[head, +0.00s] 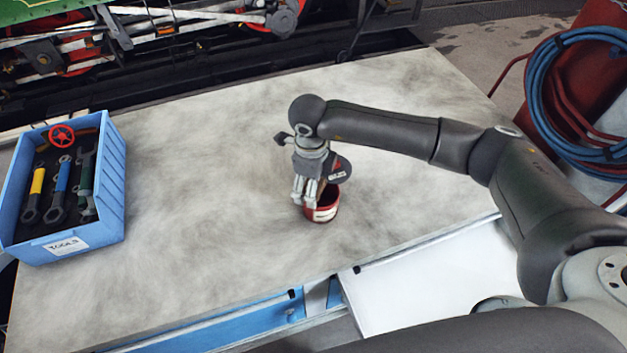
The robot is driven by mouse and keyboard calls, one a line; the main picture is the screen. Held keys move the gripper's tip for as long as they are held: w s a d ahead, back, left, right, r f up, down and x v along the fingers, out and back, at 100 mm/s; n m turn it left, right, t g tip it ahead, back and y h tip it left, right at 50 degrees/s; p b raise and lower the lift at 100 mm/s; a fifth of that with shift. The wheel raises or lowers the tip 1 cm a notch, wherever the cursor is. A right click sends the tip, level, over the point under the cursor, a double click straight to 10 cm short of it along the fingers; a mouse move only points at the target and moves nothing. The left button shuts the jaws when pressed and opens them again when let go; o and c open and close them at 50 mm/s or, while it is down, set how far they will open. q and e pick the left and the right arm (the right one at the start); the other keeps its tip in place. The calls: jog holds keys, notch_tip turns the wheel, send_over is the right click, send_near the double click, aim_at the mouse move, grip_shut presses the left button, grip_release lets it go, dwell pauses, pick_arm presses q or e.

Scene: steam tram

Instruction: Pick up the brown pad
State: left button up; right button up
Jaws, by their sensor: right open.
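My right gripper (306,194) points down over the workbench, its fingers at the left rim of a small red can (322,208) with a pale label. The gripper is open. Its fingers partly hide the can, and I cannot tell whether they touch it. A small brown patch (322,188) shows at the can's mouth beside the fingers; I cannot tell whether it is the brown pad. No other brown pad can be made out. My left gripper is not in view.
A blue box (118,190) labelled TOOLS, holding several wrenches and a red handwheel (62,136), stands on the left of the workbench (200,240). An open drawer (430,285) juts out at the front. A blue hose coil (555,95) hangs at the right. The bench middle is clear.

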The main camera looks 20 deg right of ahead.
jog(key=c, duration=1.2)
jog(key=shift+o, duration=0.2)
jog(key=shift+r+b, duration=0.35)
jog(key=shift+r, duration=0.35)
jog(key=s+a+r+b, duration=0.2)
jog(key=s+r, duration=0.3)
jog(key=s, duration=0.1)
jog(key=s+a+r+b, duration=0.2)
jog(key=s+r+b, duration=0.1)
jog(key=s+r, duration=0.3)
jog(key=shift+s+a+r, duration=0.3)
jog(key=shift+s+a, duration=0.05)
jog(key=shift+s, duration=0.25)
